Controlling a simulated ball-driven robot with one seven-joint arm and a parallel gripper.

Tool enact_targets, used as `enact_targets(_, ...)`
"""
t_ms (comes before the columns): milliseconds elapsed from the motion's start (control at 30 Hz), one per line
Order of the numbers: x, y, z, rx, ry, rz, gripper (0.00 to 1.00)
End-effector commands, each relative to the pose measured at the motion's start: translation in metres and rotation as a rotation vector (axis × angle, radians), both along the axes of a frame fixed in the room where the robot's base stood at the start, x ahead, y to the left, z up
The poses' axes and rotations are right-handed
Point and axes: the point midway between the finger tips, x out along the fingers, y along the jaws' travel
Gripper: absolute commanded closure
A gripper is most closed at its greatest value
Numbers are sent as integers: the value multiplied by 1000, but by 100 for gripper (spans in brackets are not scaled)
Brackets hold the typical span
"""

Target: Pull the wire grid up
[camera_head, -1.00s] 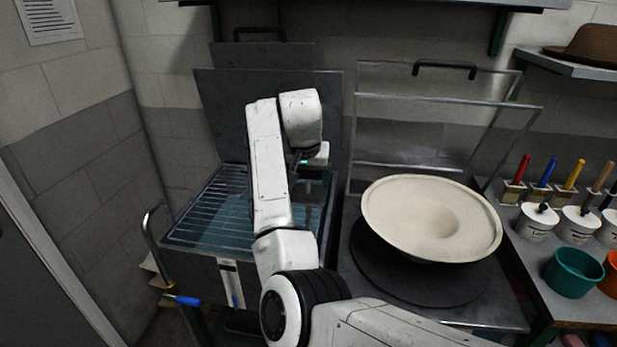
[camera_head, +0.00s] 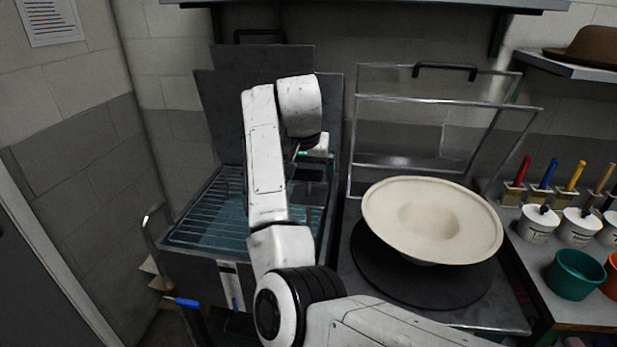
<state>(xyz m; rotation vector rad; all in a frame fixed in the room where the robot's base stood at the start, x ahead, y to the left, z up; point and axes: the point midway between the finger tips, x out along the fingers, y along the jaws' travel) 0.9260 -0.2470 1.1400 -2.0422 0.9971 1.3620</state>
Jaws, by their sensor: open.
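The wire grid (camera_head: 206,222) lies low inside the open steel basin, over bluish water, at the left of the picture. Its left part shows; my arm hides much of its right part. A bent metal handle (camera_head: 150,228) stands at the basin's left side. My gripper (camera_head: 312,165) is over the right back part of the basin, partly hidden by my own arm. Its fingers are small and dark here, and it is open. I cannot tell whether it touches anything.
Dark lid panels (camera_head: 222,110) stand upright behind the basin. To the right, a cream hat-shaped form (camera_head: 375,215) sits over a black disc (camera_head: 400,285), with a clear framed guard (camera_head: 440,100) behind. Pots, brushes and a teal bowl (camera_head: 574,274) crowd the right bench.

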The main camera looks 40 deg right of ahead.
Motion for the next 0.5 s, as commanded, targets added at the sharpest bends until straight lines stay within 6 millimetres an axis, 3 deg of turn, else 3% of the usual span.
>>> enact_targets(300, -13, 18, 55, -1, -4, 0, 2)
enact_targets(500, -18, 24, 72, 0, -1, 1, 2)
